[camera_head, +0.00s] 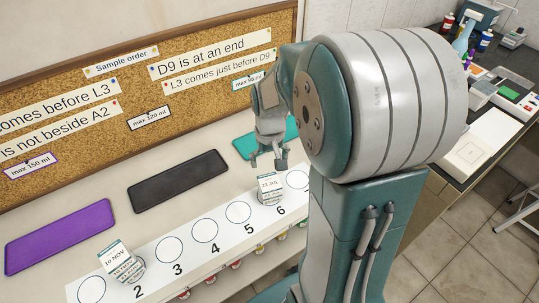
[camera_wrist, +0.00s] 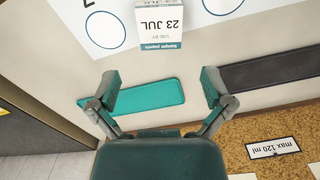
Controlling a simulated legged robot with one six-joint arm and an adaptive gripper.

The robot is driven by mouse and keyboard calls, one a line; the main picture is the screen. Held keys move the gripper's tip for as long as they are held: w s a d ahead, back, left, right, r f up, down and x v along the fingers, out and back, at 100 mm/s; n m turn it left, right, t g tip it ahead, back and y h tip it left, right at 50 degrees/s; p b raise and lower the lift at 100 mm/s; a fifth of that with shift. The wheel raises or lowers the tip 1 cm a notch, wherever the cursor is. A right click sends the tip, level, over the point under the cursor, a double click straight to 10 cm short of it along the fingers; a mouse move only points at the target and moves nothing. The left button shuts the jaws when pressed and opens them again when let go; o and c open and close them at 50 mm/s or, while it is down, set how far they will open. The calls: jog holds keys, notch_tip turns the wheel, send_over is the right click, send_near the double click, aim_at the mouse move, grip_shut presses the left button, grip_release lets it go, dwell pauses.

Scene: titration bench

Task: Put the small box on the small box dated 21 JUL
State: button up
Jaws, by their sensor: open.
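A small white box dated 23 JUL (camera_head: 270,184) stands at place 6 of the numbered strip (camera_head: 222,236). It also shows in the wrist view (camera_wrist: 158,24), with a teal band at its lower edge. Another small white box, dated 10 NOV (camera_head: 119,259), stands tilted in the picture at place 2. I see no box dated 21 JUL. My gripper (camera_head: 268,161) is open and empty, above and just behind the 23 JUL box. In the wrist view its fingers (camera_wrist: 161,88) are spread over the teal mat, with the box beyond them.
Purple (camera_head: 60,237), black (camera_head: 178,181) and teal (camera_wrist: 140,97) mats lie behind the strip. A cork board (camera_head: 60,107) with notes stands behind them. Circles 3, 4 and 5 are bare. My arm hides the strip's right end in the head view. A side bench (camera_head: 473,155) holds bottles.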

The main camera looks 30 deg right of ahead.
jog(key=s+a+r+n+t, duration=0.2)
jog(key=s+a+r+t, duration=0.3)
jog(key=s+a+r, duration=0.6)
notch_tip(320, 180, up, 3)
jog(key=shift+s+r+n+t, duration=0.2)
jog(key=shift+s+n+t, duration=0.1)
jog(key=shift+s, duration=0.5)
